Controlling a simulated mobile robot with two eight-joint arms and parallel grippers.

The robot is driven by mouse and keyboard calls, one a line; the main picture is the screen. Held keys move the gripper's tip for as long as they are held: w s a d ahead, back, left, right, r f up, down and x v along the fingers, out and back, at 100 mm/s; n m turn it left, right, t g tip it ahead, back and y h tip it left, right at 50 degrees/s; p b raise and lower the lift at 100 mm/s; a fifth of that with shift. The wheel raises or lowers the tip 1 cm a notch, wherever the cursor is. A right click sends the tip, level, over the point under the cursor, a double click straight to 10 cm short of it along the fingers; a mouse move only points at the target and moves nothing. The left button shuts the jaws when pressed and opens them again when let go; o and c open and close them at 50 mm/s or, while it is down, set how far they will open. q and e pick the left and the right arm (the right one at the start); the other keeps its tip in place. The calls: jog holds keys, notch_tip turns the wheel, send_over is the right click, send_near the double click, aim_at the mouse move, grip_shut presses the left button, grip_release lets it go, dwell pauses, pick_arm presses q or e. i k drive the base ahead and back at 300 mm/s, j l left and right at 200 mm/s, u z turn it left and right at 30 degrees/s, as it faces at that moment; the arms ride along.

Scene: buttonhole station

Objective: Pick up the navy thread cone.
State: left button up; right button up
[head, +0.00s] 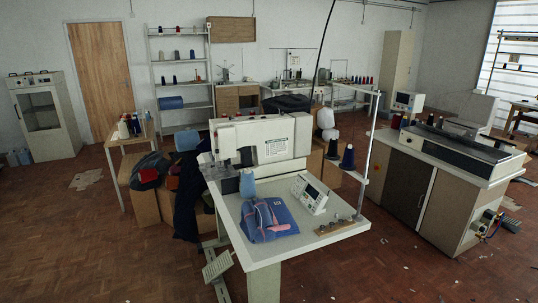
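A dark navy thread cone (348,156) sits upright on the thread stand at the right side of the sewing machine table (330,233). Another dark cone (333,149) is just left of it, partly hidden, beneath white cones (326,119). A light blue cone (248,187) stands on the table in front of the sewing machine (262,140). Neither of my grippers shows in the head view.
A folded blue garment (268,219) and a control panel (309,194) lie on the table. A thin stand pole (368,150) rises near the navy cone. A cabinet bench (440,160) stands at right. The floor in front is mostly clear.

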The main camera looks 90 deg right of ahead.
aim_at(348, 160)
jog(key=z, duration=3.6)
jog(key=i+u, duration=0.15)
jog(key=u, duration=0.45)
jog(key=i+l+u, duration=0.6)
jog(key=i+l, duration=0.15)
jog(key=l, duration=0.2)
